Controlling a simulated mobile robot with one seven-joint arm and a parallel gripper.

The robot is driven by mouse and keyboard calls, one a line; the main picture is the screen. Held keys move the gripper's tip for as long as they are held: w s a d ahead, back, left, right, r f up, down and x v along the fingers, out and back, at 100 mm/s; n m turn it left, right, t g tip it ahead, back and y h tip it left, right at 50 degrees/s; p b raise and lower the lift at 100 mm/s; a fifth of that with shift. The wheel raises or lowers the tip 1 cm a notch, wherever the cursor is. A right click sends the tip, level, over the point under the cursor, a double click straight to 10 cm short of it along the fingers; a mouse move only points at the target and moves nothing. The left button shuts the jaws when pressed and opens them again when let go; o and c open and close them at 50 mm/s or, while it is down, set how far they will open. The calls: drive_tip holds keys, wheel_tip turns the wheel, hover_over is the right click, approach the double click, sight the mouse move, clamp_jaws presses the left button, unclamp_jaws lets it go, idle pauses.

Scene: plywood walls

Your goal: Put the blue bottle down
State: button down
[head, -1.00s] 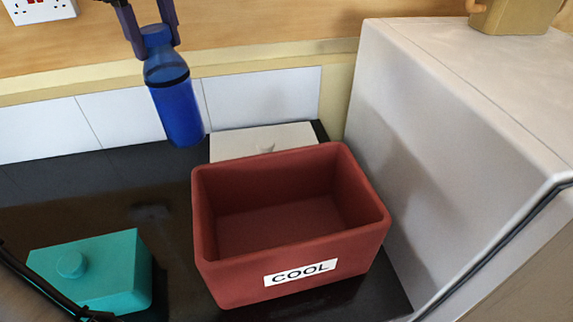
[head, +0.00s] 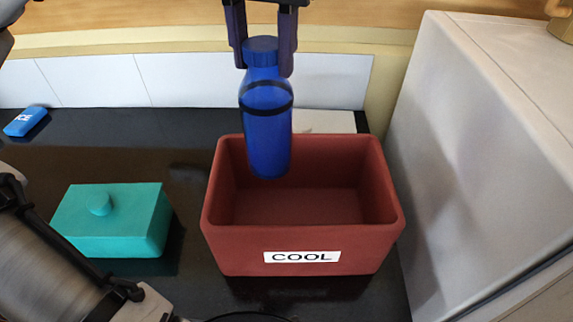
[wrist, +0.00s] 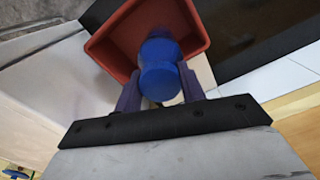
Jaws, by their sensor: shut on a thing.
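The blue bottle (head: 267,130) hangs upright in my gripper (head: 262,52), which is shut on it at the cap. In the head view its lower end overlaps the open inside of a red box labelled COOL (head: 305,255). In the wrist view the bottle's cap (wrist: 160,80) is between the fingers of my gripper (wrist: 160,88), with the red box (wrist: 110,62) below and around it. The box looks empty where I can see in. The head view does not clearly show how far the bottle's base is from the box floor.
A teal lidded box (head: 115,225) stands to the left on the dark counter (head: 120,150). A small blue item marked ICE (head: 25,121) lies at the far left. A pale lidded box (head: 325,121) is behind the red box. A large white block (head: 490,150) stands close on the right.

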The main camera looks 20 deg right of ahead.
sight(265, 94)
wheel_tip(265, 94, down, 18)
drive_tip(key=shift+w+r+p, duration=0.1)
drive_tip(key=shift+r+p, duration=0.05)
drive_tip(key=shift+p, duration=0.45)
drive_tip(key=shift+f, duration=0.2)
drive_tip(key=shift+f+b, duration=0.15)
drive_tip(key=shift+b, duration=0.15)
drive_tip(key=c, duration=0.9)
unclamp_jaws()
drive_tip(key=shift+o, duration=0.2)
drive_tip(key=shift+r, duration=0.25)
wheel_tip(265, 94, up, 12)
drive_tip(key=shift+r+b, duration=0.1)
drive_tip(key=shift+b, duration=0.55)
